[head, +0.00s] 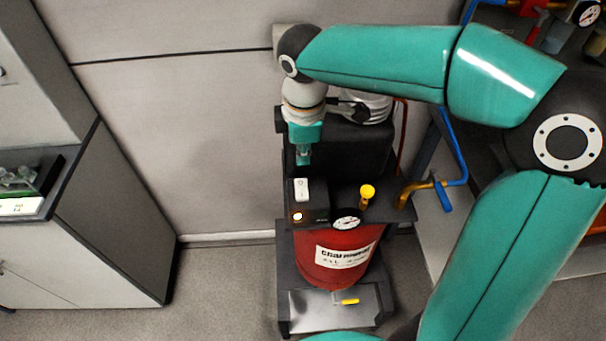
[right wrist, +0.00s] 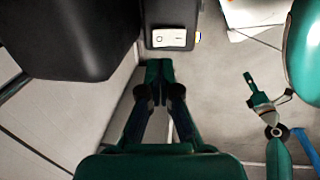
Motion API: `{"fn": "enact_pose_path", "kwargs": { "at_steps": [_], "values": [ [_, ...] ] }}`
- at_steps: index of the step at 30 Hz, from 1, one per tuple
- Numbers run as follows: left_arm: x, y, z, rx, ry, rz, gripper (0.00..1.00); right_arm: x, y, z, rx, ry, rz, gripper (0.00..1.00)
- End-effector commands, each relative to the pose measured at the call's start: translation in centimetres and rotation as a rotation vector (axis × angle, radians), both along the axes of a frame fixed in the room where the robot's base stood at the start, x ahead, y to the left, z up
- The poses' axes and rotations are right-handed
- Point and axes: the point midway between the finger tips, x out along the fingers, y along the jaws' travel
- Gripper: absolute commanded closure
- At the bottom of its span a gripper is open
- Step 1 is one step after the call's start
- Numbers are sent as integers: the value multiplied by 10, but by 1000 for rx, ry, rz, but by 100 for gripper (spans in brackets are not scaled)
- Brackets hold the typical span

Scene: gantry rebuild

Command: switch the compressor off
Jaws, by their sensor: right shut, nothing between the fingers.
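The compressor has a red tank (head: 337,262) under a black top, in the middle of the head view. A white rocker switch (head: 302,189) sits on a black box at its front left corner. A round lamp (head: 297,217) glows below the switch. My right gripper (head: 304,158) is shut and empty, pointing down behind the switch and apart from it. In the right wrist view its closed fingertips (right wrist: 159,68) are just below the switch (right wrist: 168,38). What looks like my left gripper (right wrist: 249,82) is small at the right of that view; its jaws are unclear.
A pressure gauge (head: 346,223) and a yellow knob (head: 367,192) stand close to the switch. A brass valve with a blue handle (head: 443,197) is to the right. A grey cabinet (head: 115,225) stands at the left, with open floor between it and the compressor.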

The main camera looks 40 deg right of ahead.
Motion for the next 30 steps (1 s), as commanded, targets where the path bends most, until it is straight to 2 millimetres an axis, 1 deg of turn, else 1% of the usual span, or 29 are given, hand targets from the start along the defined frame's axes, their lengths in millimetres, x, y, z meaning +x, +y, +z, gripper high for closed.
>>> {"fn": "enact_pose_path", "kwargs": {
  "at_steps": [1,6,12,18,27,30],
  "values": [
    [0,0,1,0,0,0,58,1,-2,-12,-1,5,-2,100],
    [0,0,3,0,0,0,58,4,-4,-46,-1,6,-3,100],
    [0,0,6,0,0,0,58,8,-6,-73,1,3,-1,100],
    [0,0,7,0,0,0,58,9,-7,-84,2,1,-3,100],
    [0,0,7,0,0,0,58,10,-7,-85,2,0,-2,100],
    [0,0,1,0,0,0,58,11,-8,-92,2,0,-3,100]
  ]
}}
